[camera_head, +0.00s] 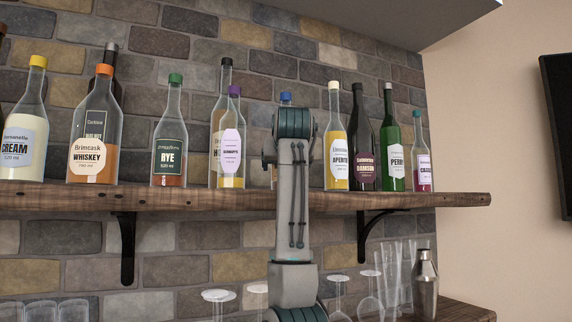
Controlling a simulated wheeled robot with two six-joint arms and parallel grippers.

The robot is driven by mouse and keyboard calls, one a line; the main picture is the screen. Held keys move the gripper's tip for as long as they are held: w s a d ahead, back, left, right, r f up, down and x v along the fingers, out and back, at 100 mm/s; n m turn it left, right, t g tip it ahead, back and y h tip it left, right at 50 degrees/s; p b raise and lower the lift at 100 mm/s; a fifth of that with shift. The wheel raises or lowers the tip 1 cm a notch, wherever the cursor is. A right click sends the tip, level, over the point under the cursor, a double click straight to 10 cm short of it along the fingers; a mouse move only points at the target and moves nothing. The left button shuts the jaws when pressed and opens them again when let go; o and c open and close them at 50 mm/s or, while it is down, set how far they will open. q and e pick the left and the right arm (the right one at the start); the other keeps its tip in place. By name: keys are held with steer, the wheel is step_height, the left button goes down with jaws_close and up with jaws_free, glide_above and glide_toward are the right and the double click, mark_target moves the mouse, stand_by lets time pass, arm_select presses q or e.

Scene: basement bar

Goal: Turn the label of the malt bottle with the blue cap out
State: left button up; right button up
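A bottle with a blue cap (286,98) stands on the wooden shelf (220,199), almost wholly behind one of my arms. Only its cap and a thin strip of its left side show. Its label is hidden, so I cannot tell which way it faces or read that it is malt. My arm rises from the bottom middle and ends in front of this bottle. The arm's own links hide whatever gripper is beyond them, so I cannot tell whether it touches the bottle. My other gripper is out of the picture.
Left of it stand a purple-capped bottle (231,145), a rye bottle (170,140) and a whiskey bottle (95,130). Close right stands a yellow aperitif bottle (335,145), then a damson bottle (362,145). Glasses and a metal shaker (425,285) stand below.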

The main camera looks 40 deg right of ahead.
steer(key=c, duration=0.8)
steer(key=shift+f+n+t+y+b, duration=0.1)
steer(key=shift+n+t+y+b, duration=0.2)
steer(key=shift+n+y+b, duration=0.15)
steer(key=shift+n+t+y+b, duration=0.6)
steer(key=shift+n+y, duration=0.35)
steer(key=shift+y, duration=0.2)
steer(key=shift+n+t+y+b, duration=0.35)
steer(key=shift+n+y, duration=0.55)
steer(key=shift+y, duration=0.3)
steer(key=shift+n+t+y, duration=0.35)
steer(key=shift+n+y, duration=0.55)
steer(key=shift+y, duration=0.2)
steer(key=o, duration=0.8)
